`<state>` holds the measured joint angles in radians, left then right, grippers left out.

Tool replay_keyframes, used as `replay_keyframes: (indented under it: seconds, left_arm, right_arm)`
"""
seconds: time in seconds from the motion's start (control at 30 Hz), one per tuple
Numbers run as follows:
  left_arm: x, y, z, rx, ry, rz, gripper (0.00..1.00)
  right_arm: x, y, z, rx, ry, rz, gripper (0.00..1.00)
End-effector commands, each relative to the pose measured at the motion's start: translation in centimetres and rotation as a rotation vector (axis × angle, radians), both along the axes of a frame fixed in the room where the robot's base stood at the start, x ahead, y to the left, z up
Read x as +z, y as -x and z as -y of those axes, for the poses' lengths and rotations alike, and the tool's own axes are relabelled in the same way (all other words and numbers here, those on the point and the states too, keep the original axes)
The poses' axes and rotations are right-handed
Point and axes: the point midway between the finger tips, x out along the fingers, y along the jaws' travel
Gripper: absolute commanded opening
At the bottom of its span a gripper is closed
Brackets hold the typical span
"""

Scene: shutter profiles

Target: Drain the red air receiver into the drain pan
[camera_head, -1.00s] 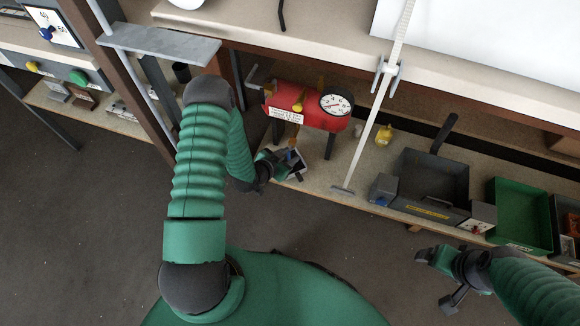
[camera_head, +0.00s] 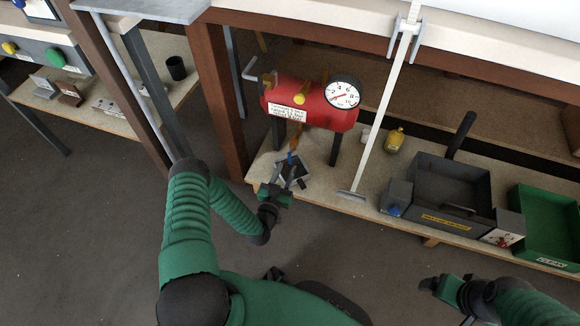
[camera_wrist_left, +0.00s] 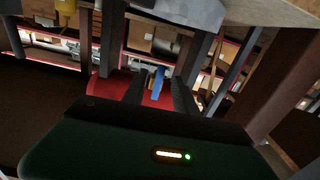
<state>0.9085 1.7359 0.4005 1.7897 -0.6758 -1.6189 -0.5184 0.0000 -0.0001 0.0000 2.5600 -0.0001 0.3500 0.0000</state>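The red air receiver (camera_head: 325,108) stands on dark legs on the low shelf, with a round gauge (camera_head: 343,93) at its right end. A brass drain fitting with a blue lever (camera_head: 290,157) hangs beneath it; the blue lever also shows in the wrist view (camera_wrist_left: 157,80). The small drain pan (camera_head: 303,180) lies below, partly hidden by my left gripper. My left gripper (camera_head: 290,176) is open, its fingers pointing up at the lever. In the wrist view the lever appears between the fingers; contact cannot be told. My right gripper (camera_head: 447,300) is open and empty at the lower right.
A pale upright post (camera_head: 380,115) stands right of the receiver, near a yellow bottle (camera_head: 395,140). A dark bin (camera_head: 450,185) and a green bin (camera_head: 548,212) sit further right. A brown table leg (camera_head: 217,100) rises at left.

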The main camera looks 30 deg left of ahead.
Motion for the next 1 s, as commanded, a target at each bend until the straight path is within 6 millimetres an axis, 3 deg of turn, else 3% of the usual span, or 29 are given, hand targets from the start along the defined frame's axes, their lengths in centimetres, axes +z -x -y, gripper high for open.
replay_keyframes:
  seconds: [0.03,0.2,0.53,0.8,1.0]
  left_arm:
    - [-0.6,-1.1,-0.3,0.001,-0.002,0.003,0.35]
    - [-0.3,-3.8,-1.0,0.001,0.0,0.001,0.35]
    - [0.0,-4.5,-1.1,0.0,0.001,-0.002,0.35]
    - [0.0,-4.5,-1.1,0.0,0.001,-0.002,0.02]
    - [0.0,-4.5,-1.1,0.0,0.001,-0.002,0.0]
  right_arm:
    - [-1.3,0.0,0.0,0.0,0.0,0.0,0.83]
    - [-2.4,0.0,0.0,0.0,0.0,0.0,0.83]
    - [-2.5,0.0,0.0,0.0,0.0,0.0,0.83]
    - [-2.5,0.0,0.0,0.0,0.0,0.0,0.83]
    - [-2.5,0.0,0.0,0.0,0.0,0.0,0.83]
